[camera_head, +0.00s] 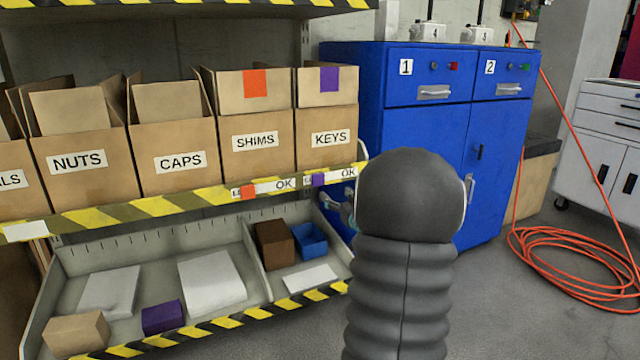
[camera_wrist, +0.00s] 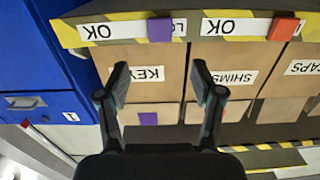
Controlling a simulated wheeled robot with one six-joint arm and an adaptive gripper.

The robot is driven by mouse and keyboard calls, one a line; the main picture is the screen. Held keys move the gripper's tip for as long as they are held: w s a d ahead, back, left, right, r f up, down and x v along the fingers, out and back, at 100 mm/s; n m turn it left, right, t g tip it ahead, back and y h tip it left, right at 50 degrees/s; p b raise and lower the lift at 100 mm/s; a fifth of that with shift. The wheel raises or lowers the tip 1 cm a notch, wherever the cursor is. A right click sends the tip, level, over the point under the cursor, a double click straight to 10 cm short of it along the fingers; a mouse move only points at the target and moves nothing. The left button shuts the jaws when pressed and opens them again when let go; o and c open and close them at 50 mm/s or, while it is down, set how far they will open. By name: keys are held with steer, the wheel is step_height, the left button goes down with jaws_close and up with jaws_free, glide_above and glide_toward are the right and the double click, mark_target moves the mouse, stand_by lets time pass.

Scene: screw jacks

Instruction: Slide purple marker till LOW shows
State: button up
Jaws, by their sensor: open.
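The purple marker (camera_head: 318,180) sits on the label strip (camera_head: 349,173) of the striped shelf edge, below the KEYS box (camera_head: 327,138). OK shows uncovered to its right, and only an L peeks out at its left; the marker hides the rest of that word. The wrist view is upside down and shows the purple marker (camera_wrist: 160,29) between OK and the L. My gripper (camera_wrist: 159,84) is open and empty, its fingers apart in front of the KEYS box, with the marker beyond the tips. In the head view my gripper (camera_head: 342,207) is partly hidden behind my arm.
A red-orange marker (camera_head: 248,192) sits on the neighbouring label under the SHIMS box (camera_head: 257,142). The KEYS box bears a purple patch (camera_head: 330,79). A lower tray (camera_head: 165,262) holds small boxes. A blue cabinet (camera_head: 425,120) stands right; an orange hose (camera_head: 570,260) lies on the floor.

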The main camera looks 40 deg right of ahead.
mark_target(319, 179)
steer(key=x, duration=1.1)
jaws_close()
